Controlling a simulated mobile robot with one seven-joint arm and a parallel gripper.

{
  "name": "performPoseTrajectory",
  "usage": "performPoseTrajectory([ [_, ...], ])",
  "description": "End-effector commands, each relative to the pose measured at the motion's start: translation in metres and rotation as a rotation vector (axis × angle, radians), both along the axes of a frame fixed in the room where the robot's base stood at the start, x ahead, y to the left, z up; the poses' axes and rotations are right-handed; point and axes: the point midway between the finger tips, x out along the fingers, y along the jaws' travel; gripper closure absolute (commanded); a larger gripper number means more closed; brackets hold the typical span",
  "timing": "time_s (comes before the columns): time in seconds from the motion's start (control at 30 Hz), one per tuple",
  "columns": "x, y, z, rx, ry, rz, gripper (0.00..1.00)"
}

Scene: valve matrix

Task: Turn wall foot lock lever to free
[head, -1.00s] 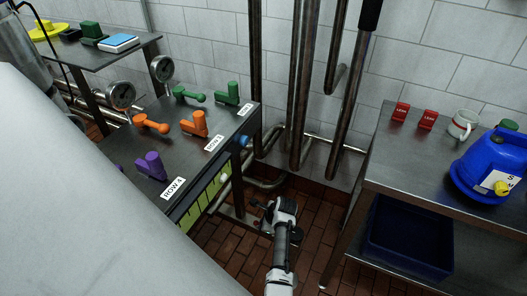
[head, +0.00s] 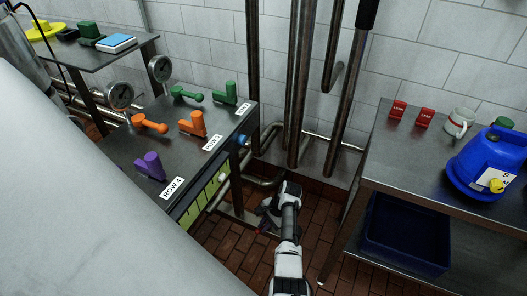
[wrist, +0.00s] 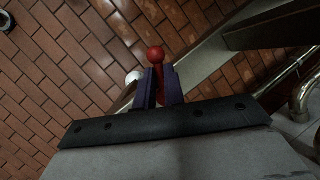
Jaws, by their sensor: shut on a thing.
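The foot lock lever shows in the wrist view as a red lever with a round red knob (wrist: 155,54). My gripper (wrist: 157,85) is shut on it, with one dark purple finger on each side of the red shaft and the knob standing out beyond the fingertips. The lever's base and pivot are hidden. In the head view my gripper (head: 267,216) is low by the wall, right of the valve table's end. The lever is too small and covered there to make out its angle.
The valve table (head: 160,140) with green, orange and purple handles stands left. A steel bench (head: 430,165) with a blue canister (head: 487,165) and a dark blue bin (head: 405,237) stands right. Vertical pipes (head: 299,90) rise behind; brick floor lies between.

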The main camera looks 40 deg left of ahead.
Motion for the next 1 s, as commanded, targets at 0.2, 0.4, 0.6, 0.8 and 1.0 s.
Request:
performPoseTrajectory([
  [0.2, 0.0001, -0.0033, -0.001, -0.002, 0.002, 0.109, 1.0],
  [0.4, -0.0002, -0.0048, -0.0009, -0.002, 0.002, 0.161, 1.0],
  [0.6, -0.0005, -0.0051, -0.0009, -0.002, 0.002, 0.177, 1.0],
  [0.8, -0.0005, -0.0051, -0.001, -0.002, 0.002, 0.177, 1.0],
  [1.0, -0.0005, -0.005, -0.001, -0.002, 0.002, 0.177, 0.76],
])
